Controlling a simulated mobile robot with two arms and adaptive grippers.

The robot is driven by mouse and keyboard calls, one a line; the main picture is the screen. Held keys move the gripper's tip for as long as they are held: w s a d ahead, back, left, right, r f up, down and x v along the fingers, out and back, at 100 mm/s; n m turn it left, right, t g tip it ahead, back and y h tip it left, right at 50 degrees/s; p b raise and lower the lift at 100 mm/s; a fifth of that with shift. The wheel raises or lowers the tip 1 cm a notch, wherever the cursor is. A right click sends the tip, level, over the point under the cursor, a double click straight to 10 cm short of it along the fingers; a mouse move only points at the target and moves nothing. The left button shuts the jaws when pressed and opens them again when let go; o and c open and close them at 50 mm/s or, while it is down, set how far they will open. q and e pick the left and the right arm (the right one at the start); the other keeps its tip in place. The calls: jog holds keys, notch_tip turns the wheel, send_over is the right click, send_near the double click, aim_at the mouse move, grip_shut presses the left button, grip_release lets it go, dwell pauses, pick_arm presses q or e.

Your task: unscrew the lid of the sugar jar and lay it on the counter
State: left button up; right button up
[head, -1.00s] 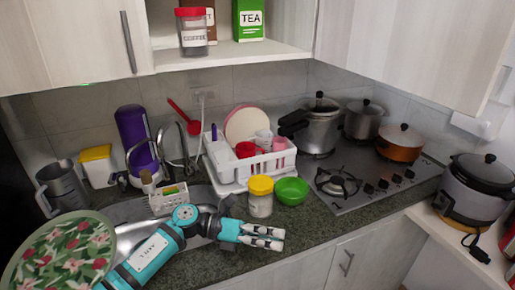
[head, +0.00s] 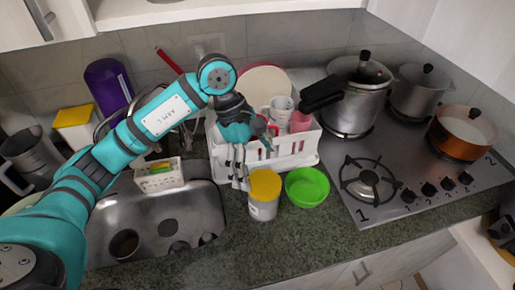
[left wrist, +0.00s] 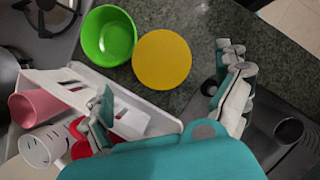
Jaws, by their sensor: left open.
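The sugar jar (head: 263,210) stands upright on the counter, between the sink and the green bowl. Its yellow lid (head: 265,184) is on top; the jar's label is too small to read. In the left wrist view the lid (left wrist: 162,59) shows from above as a yellow disc, hiding the jar body. My left gripper (head: 254,165) is open and empty, pointing down just behind and above the lid. In the left wrist view its fingers (left wrist: 166,78) are spread, one on each side below the lid, apart from it. My right gripper is not in view.
The green bowl (head: 307,187) is close to the jar's right. A white dish rack (head: 292,153) with cups and plates stands behind it. The sink (head: 150,228) lies left, the stove (head: 410,172) right. The counter (head: 300,230) in front of the jar is clear.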

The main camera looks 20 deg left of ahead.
aim_at(265, 181)
pick_arm(q)
jog(key=p+x, duration=0.1)
jog(key=x, duration=0.3)
jog(key=shift+s+d+f, duration=0.2)
jog(key=shift+f, duration=0.1)
jog(key=shift+d+f+p, duration=0.2)
jog(key=shift+f+p, duration=0.15)
jog(key=shift+f, duration=0.2)
jog(key=c, duration=1.2)
jog(key=n+t+b, duration=0.1)
jog(key=n, duration=0.2)
jog(key=shift+n, duration=0.4)
jog(key=n+t, duration=0.2)
jog(key=n, duration=0.2)
jog(key=shift+b, duration=0.4)
jog(key=shift+w+r+n+y, duration=0.15)
jog(key=shift+n+y, duration=0.15)
jog(key=shift+n, duration=0.4)
